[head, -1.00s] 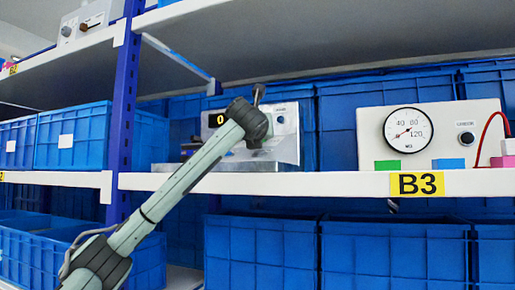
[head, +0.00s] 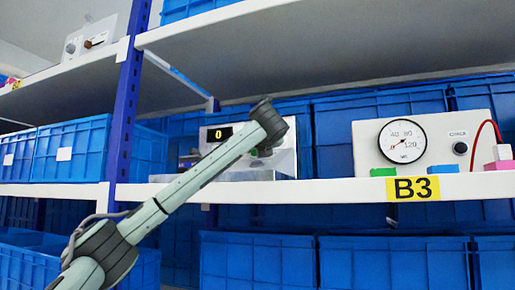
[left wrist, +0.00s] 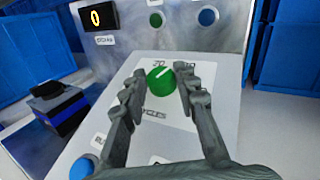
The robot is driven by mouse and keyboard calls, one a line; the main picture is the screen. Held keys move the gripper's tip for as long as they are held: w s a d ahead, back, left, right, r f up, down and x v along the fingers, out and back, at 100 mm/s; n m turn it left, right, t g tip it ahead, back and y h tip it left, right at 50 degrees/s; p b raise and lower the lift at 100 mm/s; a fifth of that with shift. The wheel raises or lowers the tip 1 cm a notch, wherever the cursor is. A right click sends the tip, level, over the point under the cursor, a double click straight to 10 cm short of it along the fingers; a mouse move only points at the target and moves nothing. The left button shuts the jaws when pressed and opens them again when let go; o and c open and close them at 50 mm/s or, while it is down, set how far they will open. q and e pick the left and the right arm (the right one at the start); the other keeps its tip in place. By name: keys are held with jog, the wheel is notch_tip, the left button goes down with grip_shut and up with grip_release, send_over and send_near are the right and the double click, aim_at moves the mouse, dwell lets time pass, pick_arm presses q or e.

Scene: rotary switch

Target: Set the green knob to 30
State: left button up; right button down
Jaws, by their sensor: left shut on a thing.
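The green knob (left wrist: 160,81) sits on the sloped light panel (left wrist: 112,112) of a metal control box, with a white pointer line that points up and slightly right. Printed numbers beside it are partly covered and hard to read. My left gripper (left wrist: 162,84) has its two grey fingers on either side of the knob, closed on it. In the head view the control box (head: 288,160) is on the shelf, partly behind my left arm, and my fingers are hidden. Its display (head: 219,134) reads 0, also in the left wrist view (left wrist: 98,17). My right gripper is in neither view.
A blue button (left wrist: 82,168) and a dark blue-and-black block (left wrist: 60,105) are left of the knob. Green (left wrist: 156,19) and blue (left wrist: 207,17) round parts are on the back panel. A gauge box (head: 365,150) stands further right on the shelf. Blue bins (head: 258,262) fill the racks.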

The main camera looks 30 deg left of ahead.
pick_arm(q)
jog(key=o, duration=1.1)
jog(key=shift+f, duration=0.15)
jog(key=shift+o, duration=0.2)
jog(key=shift+s+d, duration=0.35)
jog(key=shift+s, duration=0.05)
send_over(263, 168)
jog(key=shift+w+a, duration=0.1)
jog(key=shift+a, duration=0.05)
